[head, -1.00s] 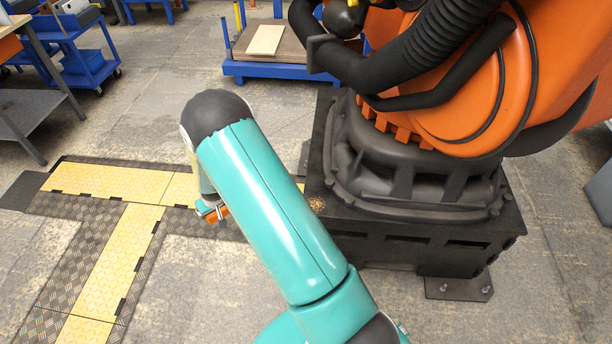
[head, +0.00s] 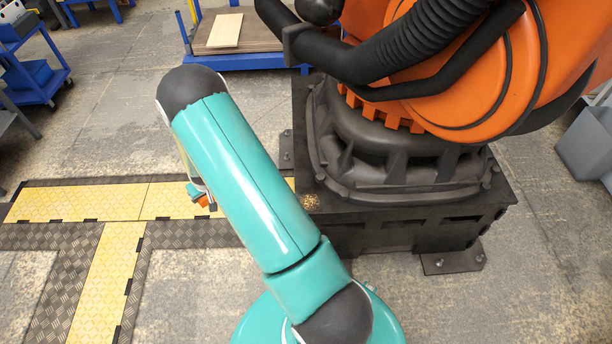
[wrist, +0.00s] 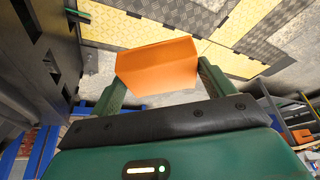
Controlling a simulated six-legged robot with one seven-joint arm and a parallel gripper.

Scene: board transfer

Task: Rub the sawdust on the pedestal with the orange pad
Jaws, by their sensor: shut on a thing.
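The orange pad (wrist: 158,68) is held between the two green fingers of my gripper (wrist: 160,85) in the wrist view. In the head view only a small orange bit of the pad (head: 203,200) shows behind my teal arm, with the gripper (head: 200,192) mostly hidden. The sawdust (head: 311,201) is a small tan patch on the near left corner of the dark pedestal (head: 360,238). The pad is to the left of the pedestal, apart from the sawdust.
A large orange robot arm (head: 470,70) with black hoses stands on the pedestal. Yellow and black floor covers (head: 100,270) lie at the left. A blue cart (head: 240,60) with a pale board (head: 225,30) stands behind. A grey bin (head: 588,140) is at right.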

